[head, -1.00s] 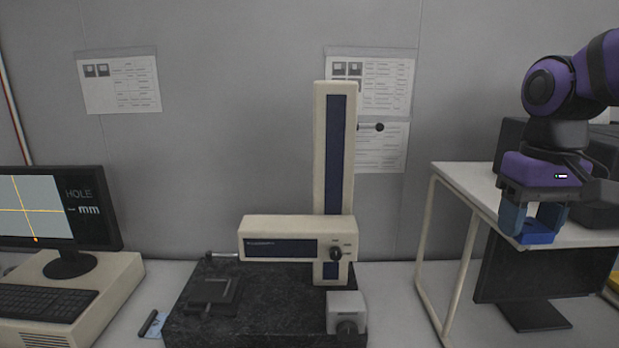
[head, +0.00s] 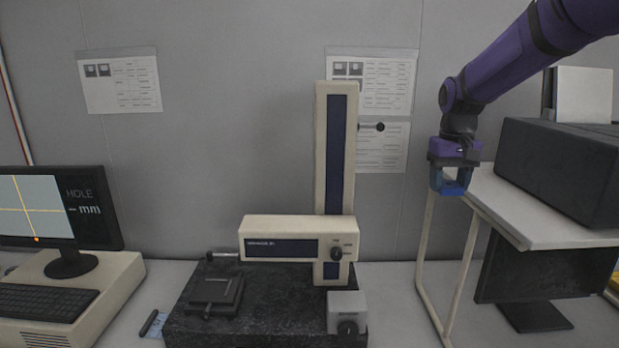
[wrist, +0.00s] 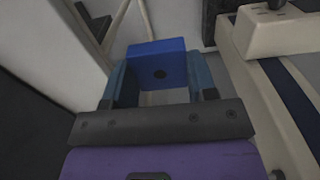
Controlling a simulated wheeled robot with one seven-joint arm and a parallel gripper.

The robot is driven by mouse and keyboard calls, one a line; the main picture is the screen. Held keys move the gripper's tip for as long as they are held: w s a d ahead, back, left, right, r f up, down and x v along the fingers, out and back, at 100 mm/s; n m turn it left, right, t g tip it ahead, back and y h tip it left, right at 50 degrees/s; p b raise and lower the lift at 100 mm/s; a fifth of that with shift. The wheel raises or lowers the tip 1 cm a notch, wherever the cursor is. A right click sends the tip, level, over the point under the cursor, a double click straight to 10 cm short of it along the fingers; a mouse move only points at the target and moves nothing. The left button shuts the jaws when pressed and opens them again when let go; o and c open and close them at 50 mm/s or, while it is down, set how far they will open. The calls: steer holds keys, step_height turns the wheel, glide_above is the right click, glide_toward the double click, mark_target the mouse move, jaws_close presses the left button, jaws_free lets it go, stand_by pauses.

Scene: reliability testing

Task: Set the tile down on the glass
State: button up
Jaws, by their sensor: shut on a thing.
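The tile (wrist: 157,63) is a blue block with a dark round hole in its face, seen in the wrist view. My gripper (head: 451,187) is shut on it and holds it in the air, near the left end of the white shelf. The tile also shows as a small blue piece in the head view (head: 453,188). The glass is probably part of the dark square stage (head: 215,293) on the left of the black stone base; I cannot make out a glass surface for certain.
The cream measuring column (head: 334,150) with its horizontal arm (head: 290,240) stands on the black base (head: 280,310), left of my gripper. A grey box (head: 347,312) sits at the base's right front. A white shelf (head: 540,220) carries a black box (head: 560,165). A monitor (head: 50,205) stands left.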

steer(key=w+f, duration=1.6)
steer(key=w, duration=0.4)
steer(key=s+f, duration=1.9)
steer(key=f, duration=0.1)
steer(key=shift+s+d, duration=0.2)
steer(key=shift+s, duration=0.05)
